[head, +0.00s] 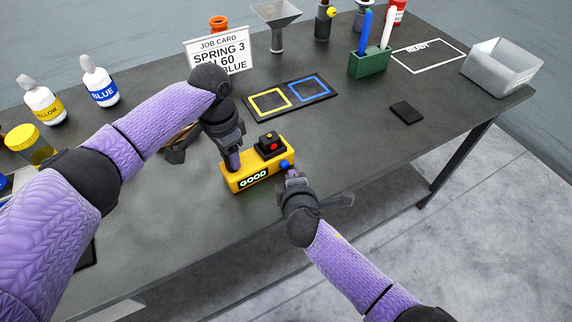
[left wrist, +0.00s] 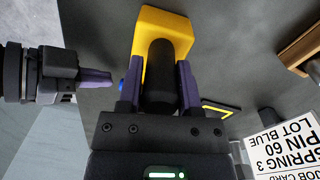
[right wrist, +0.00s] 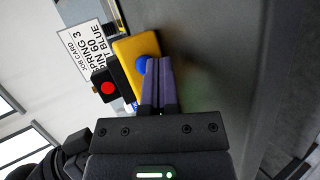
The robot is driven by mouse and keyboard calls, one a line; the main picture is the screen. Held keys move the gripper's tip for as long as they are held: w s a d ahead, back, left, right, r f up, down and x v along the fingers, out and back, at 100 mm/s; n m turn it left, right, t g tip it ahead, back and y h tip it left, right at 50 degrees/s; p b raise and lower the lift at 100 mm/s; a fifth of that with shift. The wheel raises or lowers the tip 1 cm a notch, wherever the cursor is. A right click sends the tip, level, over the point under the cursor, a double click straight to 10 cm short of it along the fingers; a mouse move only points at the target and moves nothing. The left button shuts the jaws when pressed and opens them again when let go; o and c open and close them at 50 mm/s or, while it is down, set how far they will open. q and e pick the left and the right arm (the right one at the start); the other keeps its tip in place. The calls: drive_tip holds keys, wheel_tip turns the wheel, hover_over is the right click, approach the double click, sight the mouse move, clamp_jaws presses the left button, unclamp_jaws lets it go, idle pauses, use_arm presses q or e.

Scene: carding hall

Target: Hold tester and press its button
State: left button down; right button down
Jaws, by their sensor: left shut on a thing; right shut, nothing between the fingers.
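The yellow tester (head: 229,182) stands on the dark table, its display (head: 253,179) reading GOOD. A black block with a red round piece (head: 272,146) sits on its top. My left gripper (head: 233,162) is shut on the tester from above; the left wrist view shows its fingers around a black upright grip (left wrist: 160,75) on the yellow body (left wrist: 166,22). The blue button (head: 285,164) is on the tester's right end. My right gripper (head: 292,174) is shut and empty, its tips at the blue button (right wrist: 142,64), seemingly touching; how far it is pressed I cannot tell.
Behind the tester lies a mat with yellow and blue squares (head: 290,97) and a job card (head: 219,52). A small black pad (head: 406,112), green pen holder (head: 370,63) and grey bin (head: 503,66) are right. Bottles (head: 42,101) stand left.

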drive_tip(key=shift+s+d, duration=0.1)
drive_tip(key=shift+s+d, duration=0.75)
drive_tip(key=shift+s, duration=0.25)
drive_tip(key=shift+s+d, duration=0.75)
drive_tip(key=shift+s, duration=0.25)
